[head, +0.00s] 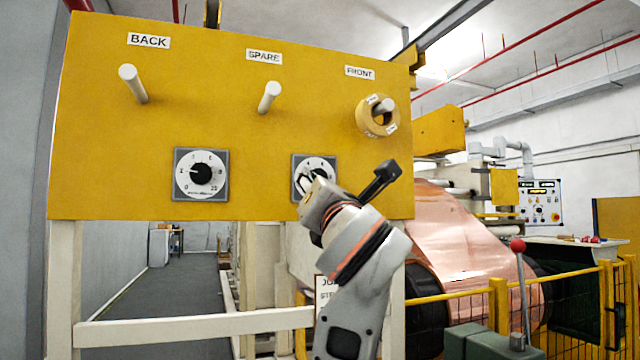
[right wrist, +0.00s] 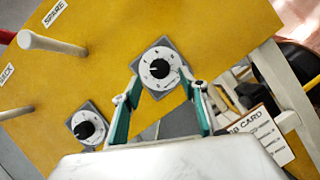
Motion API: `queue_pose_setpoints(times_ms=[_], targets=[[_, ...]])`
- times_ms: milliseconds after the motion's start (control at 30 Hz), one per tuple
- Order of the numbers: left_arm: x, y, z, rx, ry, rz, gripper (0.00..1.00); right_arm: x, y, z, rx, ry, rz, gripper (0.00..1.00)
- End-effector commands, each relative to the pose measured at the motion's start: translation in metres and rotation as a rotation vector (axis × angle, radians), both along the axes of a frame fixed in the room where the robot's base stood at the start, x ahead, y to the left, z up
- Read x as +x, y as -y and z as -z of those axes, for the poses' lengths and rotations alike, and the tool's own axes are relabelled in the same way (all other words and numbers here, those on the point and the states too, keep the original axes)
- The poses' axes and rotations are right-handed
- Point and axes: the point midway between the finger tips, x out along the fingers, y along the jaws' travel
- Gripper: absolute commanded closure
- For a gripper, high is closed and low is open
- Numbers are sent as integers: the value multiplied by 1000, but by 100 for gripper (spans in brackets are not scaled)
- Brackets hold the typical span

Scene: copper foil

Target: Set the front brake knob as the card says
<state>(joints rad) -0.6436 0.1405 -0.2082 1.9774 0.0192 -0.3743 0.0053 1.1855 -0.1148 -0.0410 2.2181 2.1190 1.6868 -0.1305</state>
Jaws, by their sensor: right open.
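The front brake knob appears to be the right-hand dial (head: 328,165) on the yellow panel (head: 240,110), below the FRONT side. It is a black knob on a white round scale with a grey square plate; in the right wrist view this dial (right wrist: 160,68) is fully seen, its white mark pointing left. My right gripper (head: 312,184) is in front of it and partly covers it. In the right wrist view the gripper (right wrist: 159,80) is open, its green-padded fingers either side of the dial, holding nothing. The job card (right wrist: 258,135) hangs lower right, its writing too small to read. My left gripper is not seen.
A second dial (head: 201,174) is to the left. White pegs stick out at BACK (head: 132,83) and SPARE (head: 268,97); the FRONT peg carries a yellow ring (head: 374,122). Copper foil (head: 455,235), a yellow fence (head: 465,300) and a red-topped lever (head: 518,246) are at right.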

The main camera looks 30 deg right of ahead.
Motion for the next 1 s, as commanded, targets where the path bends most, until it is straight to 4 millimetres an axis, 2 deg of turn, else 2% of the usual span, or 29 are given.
queue_pose_setpoints(times_ms=[200, 400, 600, 1000], targets=[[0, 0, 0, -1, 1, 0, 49, -38, -18, 15, 1, 3, -3, 57], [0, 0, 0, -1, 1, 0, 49, -61, -28, 24, 1, 2, -2, 57], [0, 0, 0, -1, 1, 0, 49, -68, -31, 27, 0, 1, -1, 57], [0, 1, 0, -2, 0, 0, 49, -68, -30, 27, 0, 0, 0, 57]])
